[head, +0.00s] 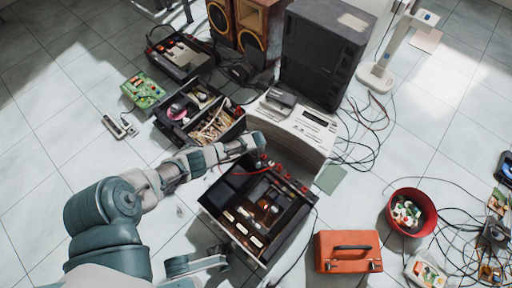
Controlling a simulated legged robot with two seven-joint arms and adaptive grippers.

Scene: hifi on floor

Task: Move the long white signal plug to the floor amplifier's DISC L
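The floor amplifier (207,204) is probably the open black box lying on the tiles, with its inner parts showing. Red connectors (287,175) line its far edge. My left arm reaches in from the left. Its gripper (256,141) is at the amplifier's far left corner, close to the connectors and in front of the white device. Its fingers are too small to show whether they are open or shut. A red lead runs near it. I cannot make out the long white signal plug or the DISC L label. A grey part of mine (195,265), perhaps my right arm, shows at the bottom.
A white device (310,135) and a tall black cabinet (322,55) stand behind the amplifier. Open black boxes (190,112) lie to the left. An orange case (347,251), a red bowl (428,205) and loose cables lie right. Bare tiles show at far left.

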